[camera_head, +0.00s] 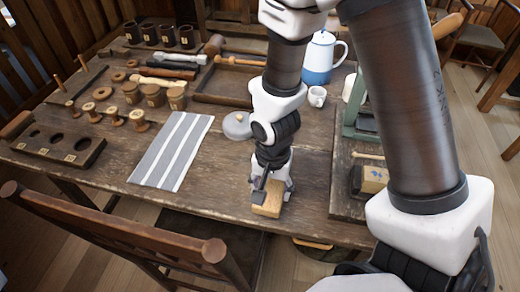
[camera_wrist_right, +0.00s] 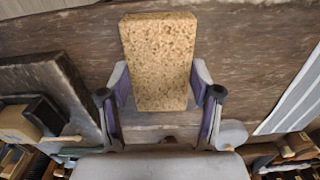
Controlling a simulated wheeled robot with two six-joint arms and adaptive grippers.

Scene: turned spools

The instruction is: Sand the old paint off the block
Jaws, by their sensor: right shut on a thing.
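My right gripper (camera_head: 269,190) is near the front edge of the wooden table, pointing down. It is shut on a tan, speckled cork-like sanding block (camera_head: 267,205). In the right wrist view this sanding block (camera_wrist_right: 158,60) sits between the two purple-lined fingers of the gripper (camera_wrist_right: 162,95). A pale wooden block with blue marks (camera_head: 373,181) is on the dark board at the right, beside a dark holder. It looks like the block with old paint. A pale block (camera_wrist_right: 18,126) at the left of the right wrist view appears to be the same one. My left gripper is not in view.
The dark board (camera_head: 346,205) lies right of the gripper, with a green frame (camera_head: 352,122) further back. A striped cloth (camera_head: 172,150), a grey round lid (camera_head: 237,125), spools and a holed rack (camera_head: 58,145) lie left. A chair (camera_head: 120,235) stands in front.

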